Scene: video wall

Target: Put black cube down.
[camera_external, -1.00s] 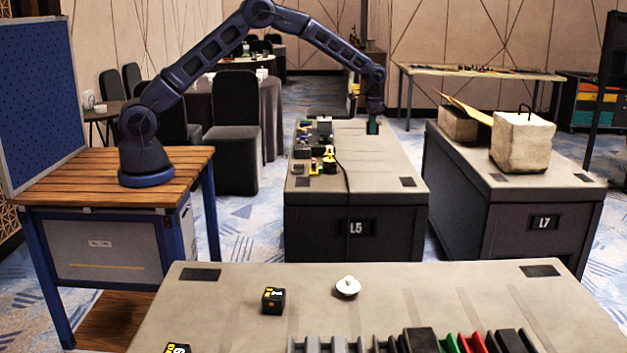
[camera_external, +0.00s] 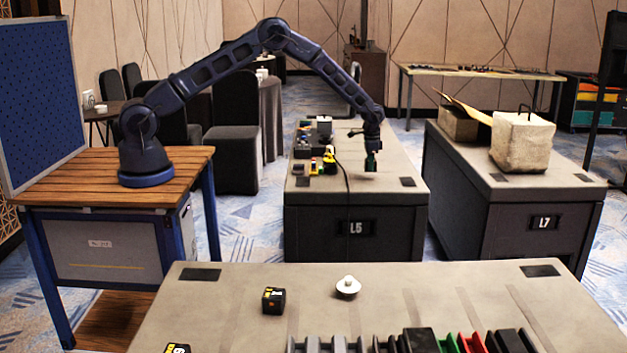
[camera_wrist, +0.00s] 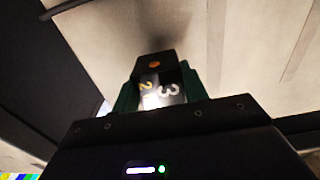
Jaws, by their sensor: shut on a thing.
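In the external view, my gripper (camera_external: 371,163) points down above the right part of the L5 table (camera_external: 385,158). The cube is too small there to make out between the fingers. A shadow lies on the table just below the gripper, which seems slightly above the surface.
Several small items, a yellow one (camera_external: 329,160) among them, and a dark cable (camera_external: 346,182) lie left of my gripper. The front table (camera_external: 230,300) bears another black cube (camera_external: 273,300) and a white knob-like object (camera_external: 348,287).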

